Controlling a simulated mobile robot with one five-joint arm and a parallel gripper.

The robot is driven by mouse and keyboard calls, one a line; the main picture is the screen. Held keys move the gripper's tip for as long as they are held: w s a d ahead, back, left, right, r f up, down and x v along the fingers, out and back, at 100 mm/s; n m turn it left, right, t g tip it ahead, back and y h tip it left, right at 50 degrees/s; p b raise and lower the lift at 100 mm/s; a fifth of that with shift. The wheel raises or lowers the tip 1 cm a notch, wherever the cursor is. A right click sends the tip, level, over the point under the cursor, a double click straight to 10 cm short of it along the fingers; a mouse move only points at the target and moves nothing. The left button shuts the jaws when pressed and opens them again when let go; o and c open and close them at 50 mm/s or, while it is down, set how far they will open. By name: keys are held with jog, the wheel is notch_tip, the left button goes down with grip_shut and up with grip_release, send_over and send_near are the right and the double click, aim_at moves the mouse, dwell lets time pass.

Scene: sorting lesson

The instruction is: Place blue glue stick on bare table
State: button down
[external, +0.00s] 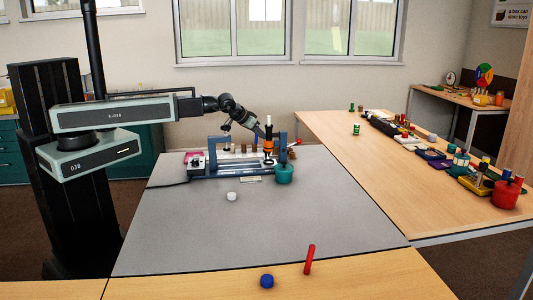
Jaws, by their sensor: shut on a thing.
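I cannot pick out the blue glue stick for certain.
A white round piece (232,196) lies on the grey mat (330,210), and a teal pot (284,174) stands by the device. The right table (390,168) holds many small items; bare wood shows along its near part.

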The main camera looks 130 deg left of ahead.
jog(key=shift+s+d, duration=0.1)
jog(key=shift+d, duration=0.05)
notch_tip(320, 180, up, 28)
jog(key=w+p, duration=0.2)
jog(key=p, duration=2.6)
jog(key=w+d+f+m+t+h+b, duration=0.1)
jog(key=w+d+f+m+t+b, duration=0.25)
jog(key=w+d, duration=0.6)
jog(key=w+d+f+m+h+b, duration=0.1)
jog(key=w+d+f+m+b, duration=0.1)
jog(key=w+d+f+b, duration=0.6)
jog(key=w+d+f+m+t+h+b, duration=0.1)
jog(key=w+d+f+m+t+b, duration=0.15)
jog(key=w+d, duration=0.95)
jog(key=w+d+f+m+h+b, duration=0.1)
jog(key=w+d+f+m+b, duration=0.1)
jog(key=d, duration=1.1)
jog(key=w+d+f+m+t+h+b, duration=0.1)
jog(key=w+d+f+b, duration=0.4)
jog(key=d, duration=0.7)
jog(key=w+d+f+m+h+b, duration=0.2)
jog(key=w+d+f+b, duration=0.2)
jog(key=d, duration=0.9)
jog(key=shift+w+d+m+h+b, duration=0.3)
jog(key=shift+w+h+b, duration=0.15)
jog(key=shift+b, duration=0.4)
